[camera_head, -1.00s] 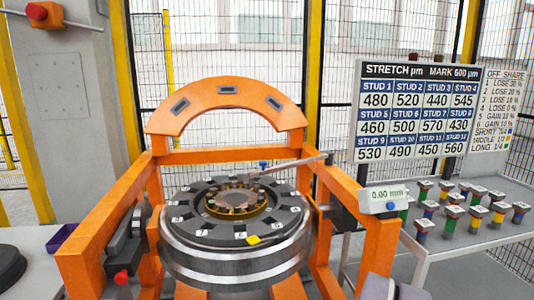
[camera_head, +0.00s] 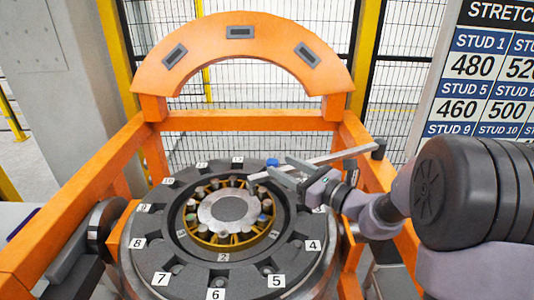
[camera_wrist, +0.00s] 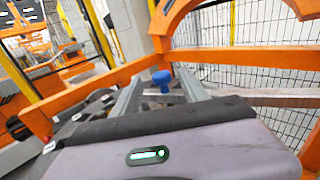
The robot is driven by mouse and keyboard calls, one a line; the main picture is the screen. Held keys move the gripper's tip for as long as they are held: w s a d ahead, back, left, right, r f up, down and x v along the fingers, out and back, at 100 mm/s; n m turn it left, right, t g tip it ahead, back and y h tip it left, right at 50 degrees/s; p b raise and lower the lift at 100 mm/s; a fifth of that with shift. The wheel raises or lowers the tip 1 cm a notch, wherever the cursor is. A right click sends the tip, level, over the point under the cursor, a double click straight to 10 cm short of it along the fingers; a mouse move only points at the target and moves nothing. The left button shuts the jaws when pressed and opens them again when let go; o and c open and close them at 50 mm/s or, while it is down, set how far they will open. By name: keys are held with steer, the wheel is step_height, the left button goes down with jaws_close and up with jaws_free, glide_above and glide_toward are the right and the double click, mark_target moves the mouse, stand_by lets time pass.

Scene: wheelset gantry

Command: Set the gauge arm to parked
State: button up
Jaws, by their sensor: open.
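The gauge arm (camera_head: 345,155) is a thin grey bar. It runs from a dark pivot on the right side of the orange frame to over the far side of the slotted wheel (camera_head: 183,258). A blue knob (camera_head: 272,162) stands near its inner end. My gripper (camera_head: 279,170) comes in from the right with its jaws open at the knob. In the wrist view, the blue knob (camera_wrist: 162,78) shows between the two open fingers. I cannot tell whether either finger touches it. Part of the bar is hidden behind the gripper in the head view.
The orange gantry frame (camera_head: 240,121) surrounds the wheel, with an arch (camera_head: 220,27) behind. Numbered tags ring the wheel, and studs sit around its hub. A stretch board (camera_head: 482,72) stands at the right. Mesh fencing closes off the back.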

steer(key=b+x, duration=0.1)
steer(key=x, duration=0.7)
steer(key=shift+d, duration=0.15)
steer(key=shift+c, duration=0.2)
jaws_close()
stand_by(0.8)
